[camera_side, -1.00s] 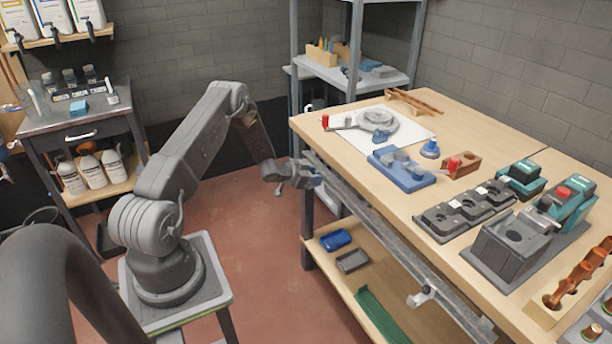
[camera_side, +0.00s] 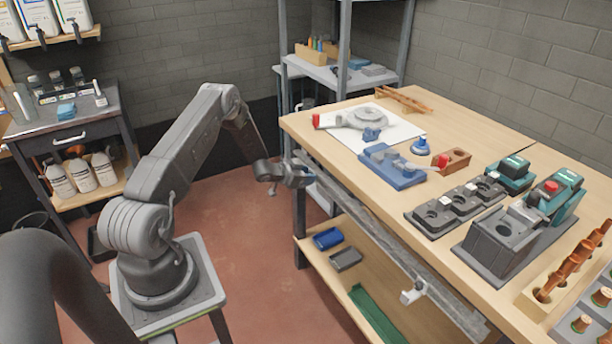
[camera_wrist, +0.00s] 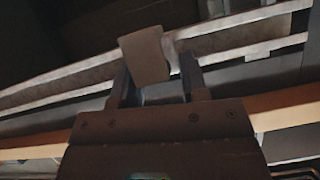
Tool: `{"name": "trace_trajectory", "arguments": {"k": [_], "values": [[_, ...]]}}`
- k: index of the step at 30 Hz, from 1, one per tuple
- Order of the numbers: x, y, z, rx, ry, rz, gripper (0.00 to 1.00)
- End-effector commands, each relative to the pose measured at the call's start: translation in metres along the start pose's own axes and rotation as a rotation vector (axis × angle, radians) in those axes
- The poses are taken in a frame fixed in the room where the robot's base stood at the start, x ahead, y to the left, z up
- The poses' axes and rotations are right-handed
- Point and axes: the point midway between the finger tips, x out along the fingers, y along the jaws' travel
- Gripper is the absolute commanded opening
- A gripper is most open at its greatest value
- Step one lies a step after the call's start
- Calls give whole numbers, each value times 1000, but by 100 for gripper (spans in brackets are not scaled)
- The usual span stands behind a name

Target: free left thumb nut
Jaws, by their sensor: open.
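A long grey rail (camera_side: 370,238) runs along the front edge of the workbench. My gripper (camera_side: 304,178) is at the rail's far left end, at about rail height. In the wrist view my gripper (camera_wrist: 157,80) is open, with its two dark fingers apart. A flat grey-brown tab (camera_wrist: 145,52) stands between and just beyond the fingertips, against the rail (camera_wrist: 230,38). It may be the left thumb nut; the dark picture does not settle this, nor whether the fingers touch it. A grey fitting (camera_side: 413,292) sits farther right on the rail.
The workbench (camera_side: 455,120) carries a blue fixture (camera_side: 393,165), a dark multi-pocket block (camera_side: 455,203) and a grey-green machine (camera_side: 500,240). A lower shelf (camera_side: 320,285) holds a blue tray, a grey tray and a green one. The floor between bench and arm base is clear.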

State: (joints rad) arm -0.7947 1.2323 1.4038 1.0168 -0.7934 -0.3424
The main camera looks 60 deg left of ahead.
Motion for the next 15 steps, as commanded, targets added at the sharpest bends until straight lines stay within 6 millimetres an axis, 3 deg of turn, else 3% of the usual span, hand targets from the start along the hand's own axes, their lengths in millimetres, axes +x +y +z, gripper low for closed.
{"name": "trace_trajectory", "arguments": {"k": [2, 9, 15], "values": [[0, 0, 0, 0, 0, 0, 40], [0, 0, 0, 0, 0, 0, 17], [0, 0, 0, -2, 0, 2, 17]]}}
